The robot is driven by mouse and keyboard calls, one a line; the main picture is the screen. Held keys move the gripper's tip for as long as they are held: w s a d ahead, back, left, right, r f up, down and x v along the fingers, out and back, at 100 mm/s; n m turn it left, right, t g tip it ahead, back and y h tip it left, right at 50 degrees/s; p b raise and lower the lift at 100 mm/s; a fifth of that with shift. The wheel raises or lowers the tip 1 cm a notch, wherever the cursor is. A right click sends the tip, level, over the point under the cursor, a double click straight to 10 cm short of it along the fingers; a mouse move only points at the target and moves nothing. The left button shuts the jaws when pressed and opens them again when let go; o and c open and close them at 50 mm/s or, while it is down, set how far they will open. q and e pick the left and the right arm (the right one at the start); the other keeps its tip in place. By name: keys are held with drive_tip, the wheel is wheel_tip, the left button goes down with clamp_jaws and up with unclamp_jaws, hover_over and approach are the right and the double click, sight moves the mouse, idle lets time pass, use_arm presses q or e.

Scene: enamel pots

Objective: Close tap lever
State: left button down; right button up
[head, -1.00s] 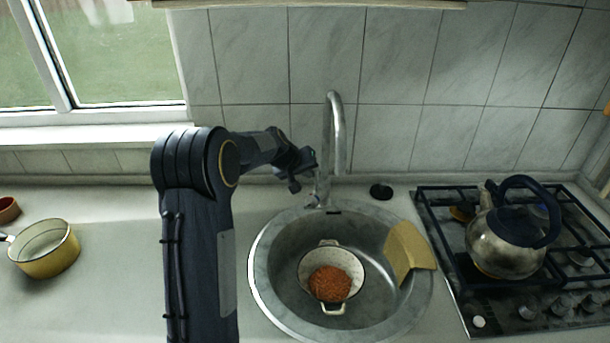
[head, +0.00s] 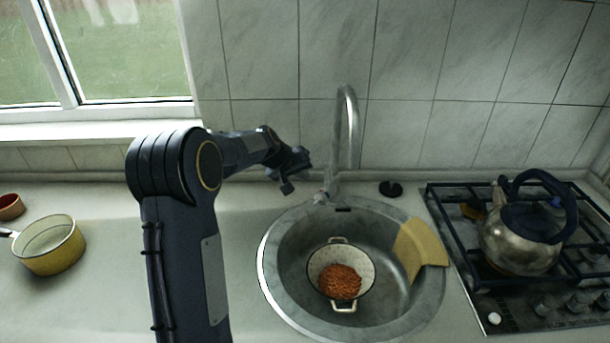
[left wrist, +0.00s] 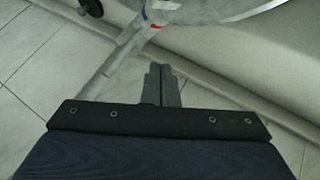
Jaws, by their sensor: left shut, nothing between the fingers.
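The chrome tap (head: 348,135) stands upright behind the sink, with a tall curved spout. Its lever end (head: 321,197) sits low at the base, over the sink's back rim, and is small in the head view. In the left wrist view the tap (left wrist: 125,50) shows with a red and blue mark near its lever (left wrist: 153,14). My left gripper (head: 298,174) is just left of the tap base, apart from it in the head view. Its fingers (left wrist: 161,84) are shut and empty. My right gripper is not in view.
The round sink (head: 276,292) holds a white pot (head: 318,268) with orange-brown food; a yellow cloth (head: 424,243) hangs over its right rim. A black plug (head: 390,189) lies right of the tap. A kettle (head: 515,245) stands on the hob; a yellow pan (head: 55,255) stands left.

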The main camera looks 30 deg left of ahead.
use_arm(q)
drive_tip(key=w+r+v, duration=0.1)
drive_tip(key=w+v, duration=0.1)
drive_tip(key=v, duration=0.7)
drive_tip(key=s+d+r+m+h, duration=0.1)
drive_tip(key=s+d+r, duration=0.1)
drive_tip(key=s+d, duration=0.6)
drive_tip(key=s+d+f+m+g, duration=0.1)
drive_tip(key=s+d, duration=0.3)
drive_tip(key=s, duration=0.4)
drive_tip(key=s+d+f+m+h, duration=0.1)
drive_tip(key=s+d+f, duration=0.3)
drive_tip(key=s, duration=0.5)
drive_tip(key=s+d+f+m+g, duration=0.1)
drive_tip(key=s+d+f+m, duration=0.1)
drive_tip(key=s, duration=0.7)
drive_tip(key=shift+d+f+g, duration=0.3)
drive_tip(key=shift+d+f, duration=0.3)
drive_tip(key=shift+d, duration=0.35)
drive_tip(key=shift+s, duration=0.1)
